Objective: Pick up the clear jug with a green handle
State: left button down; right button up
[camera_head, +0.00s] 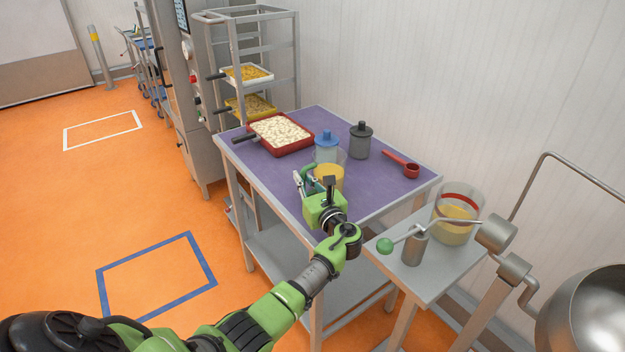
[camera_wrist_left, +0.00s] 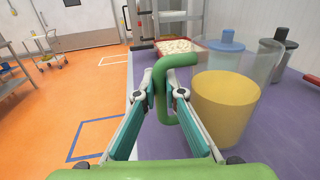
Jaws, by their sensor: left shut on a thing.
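The clear jug (camera_head: 330,172) with a green handle stands on the purple table top (camera_head: 390,192) and holds a yellow content. In the left wrist view the jug (camera_wrist_left: 228,100) is on the right, with its green handle (camera_wrist_left: 178,64) in the middle. My left gripper (camera_head: 306,182) is at the jug's left side. In the left wrist view its fingers (camera_wrist_left: 165,95) are closed on the handle. The jug looks upright; its base is partly hidden by my gripper in the head view. My right gripper is not in view.
A red tray (camera_head: 306,147), a blue-lidded container (camera_head: 326,148), a dark-lidded grey container (camera_head: 360,142) and a red scoop (camera_head: 410,170) share the table. To the right, a side table (camera_head: 400,270) bears another clear container (camera_head: 457,215) with a red band. A rack (camera_head: 297,60) stands behind.

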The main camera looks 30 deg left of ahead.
aim_at(304, 170)
pick_arm(q)
jog(key=shift+r, duration=0.25)
jog(key=shift+r, duration=0.2)
notch_tip(304, 170, up, 2)
jog(key=shift+r+b, duration=0.1)
jog(key=shift+b, duration=0.3)
jog(key=s+r, duration=1)
jog(key=s, duration=0.4)
jog(key=shift+d, duration=0.2)
jog(key=shift+r, duration=0.1)
